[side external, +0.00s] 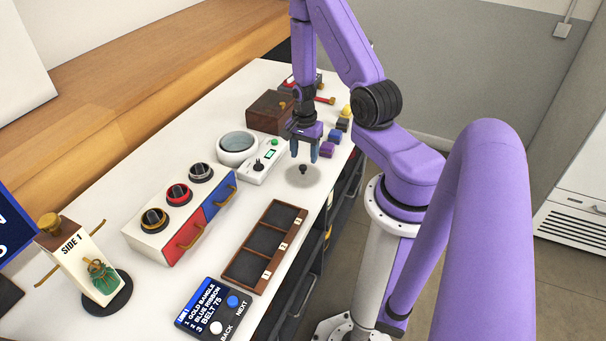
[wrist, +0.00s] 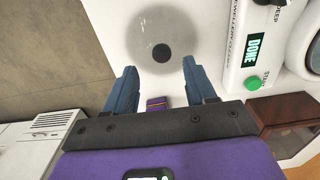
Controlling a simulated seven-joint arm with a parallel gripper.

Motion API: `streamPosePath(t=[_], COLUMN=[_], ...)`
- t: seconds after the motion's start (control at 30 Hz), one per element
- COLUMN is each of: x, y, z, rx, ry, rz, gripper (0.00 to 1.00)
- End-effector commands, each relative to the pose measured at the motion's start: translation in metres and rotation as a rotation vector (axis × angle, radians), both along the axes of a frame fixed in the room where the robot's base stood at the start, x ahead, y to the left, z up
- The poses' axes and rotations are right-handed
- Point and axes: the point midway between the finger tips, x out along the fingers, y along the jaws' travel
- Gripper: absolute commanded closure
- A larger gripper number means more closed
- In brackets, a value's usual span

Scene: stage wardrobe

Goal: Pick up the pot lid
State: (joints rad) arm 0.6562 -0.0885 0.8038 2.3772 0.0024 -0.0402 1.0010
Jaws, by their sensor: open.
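The pot lid (side external: 303,178) is a round, see-through grey disc with a dark knob in its middle. It lies on the white worktop near the right edge, and it also shows at the top of the wrist view (wrist: 142,25). My gripper (side external: 304,155) is open and empty, pointing down with its blue fingers just above the lid. In the wrist view, the gripper's fingertips (wrist: 160,66) stand apart to either side of the knob's line, with the knob (wrist: 161,53) slightly beyond them. I cannot tell the exact height gap.
A brown box (side external: 268,112) and small coloured blocks (side external: 327,149) are behind. A dark compartment tray (side external: 265,240) lies in front. The worktop edge is close on the right.

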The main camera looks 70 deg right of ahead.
Motion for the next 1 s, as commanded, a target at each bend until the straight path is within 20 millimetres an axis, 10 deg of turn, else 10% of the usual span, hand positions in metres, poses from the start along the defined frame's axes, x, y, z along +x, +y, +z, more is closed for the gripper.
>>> streamPosePath(t=[0.7,0.9,1.0], x=[0.003,0.003,0.003], y=[0.003,0.003,0.003], z=[-0.043,-0.043,-0.043], rx=[0.0,0.0,0.0], ry=[0.0,0.0,0.0], rz=[0.0,0.0,0.0], gripper=[0.44,1.0,1.0])
